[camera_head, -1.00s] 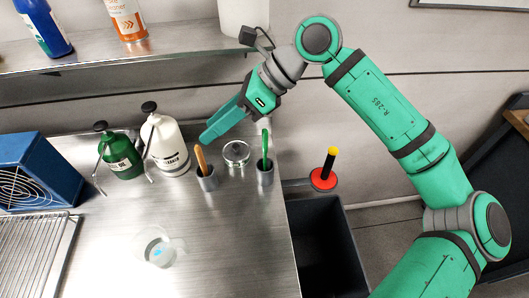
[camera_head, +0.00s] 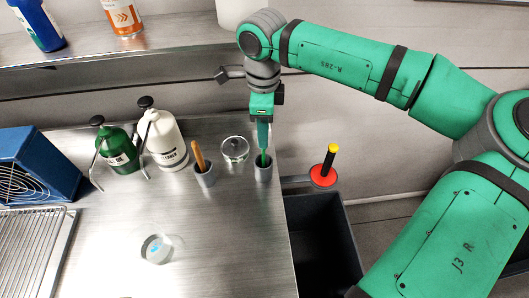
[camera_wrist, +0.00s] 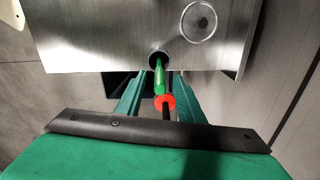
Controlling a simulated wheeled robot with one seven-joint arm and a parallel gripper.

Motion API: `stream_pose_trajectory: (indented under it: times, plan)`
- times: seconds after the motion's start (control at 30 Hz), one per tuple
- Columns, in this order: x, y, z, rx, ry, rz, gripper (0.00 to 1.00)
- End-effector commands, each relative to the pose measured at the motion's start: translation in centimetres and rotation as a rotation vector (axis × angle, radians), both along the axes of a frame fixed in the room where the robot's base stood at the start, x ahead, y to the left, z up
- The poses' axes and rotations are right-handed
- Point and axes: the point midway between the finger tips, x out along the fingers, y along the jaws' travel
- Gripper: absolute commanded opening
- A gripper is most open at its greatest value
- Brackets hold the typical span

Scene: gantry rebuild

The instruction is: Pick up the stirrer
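A green-handled stick, which looks like the stirrer (camera_head: 263,160), stands in a grey cup (camera_head: 263,173) near the right edge of the steel counter. A second stick with an orange-brown handle (camera_head: 199,157) stands in another grey cup (camera_head: 204,178) to its left. My gripper (camera_head: 263,147) points down right over the green stick. In the wrist view, the green handle (camera_wrist: 159,82) lies between the two spread fingers of my gripper (camera_wrist: 159,90), with gaps on both sides. What is inside the cups is hidden.
A lidded glass jar (camera_head: 235,149) stands just left of the green stick's cup. A red disc with a black, yellow-tipped handle (camera_head: 323,177) is right of the counter, above a dark bin (camera_head: 322,235). White (camera_head: 163,140) and green (camera_head: 117,150) canisters stand at the back left.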

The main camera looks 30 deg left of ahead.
Motion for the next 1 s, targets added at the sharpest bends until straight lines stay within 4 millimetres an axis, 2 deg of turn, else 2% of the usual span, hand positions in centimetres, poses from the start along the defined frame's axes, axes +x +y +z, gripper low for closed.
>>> stream_pose_trajectory:
  times: [0.33,0.6,0.63,0.77,1.0]
  plan:
    - [0.0,0.2,-4.3,0.001,0.002,-0.001,0.35]
    - [0.1,0.2,-4.9,0.001,0.0,-0.001,0.35]
    - [0.1,0.2,-4.9,0.001,0.0,-0.002,0.32]
    - [0.1,0.1,-4.9,0.001,0.0,-0.002,0.01]
    - [0.1,0.1,-4.8,0.001,0.0,-0.003,0.0]
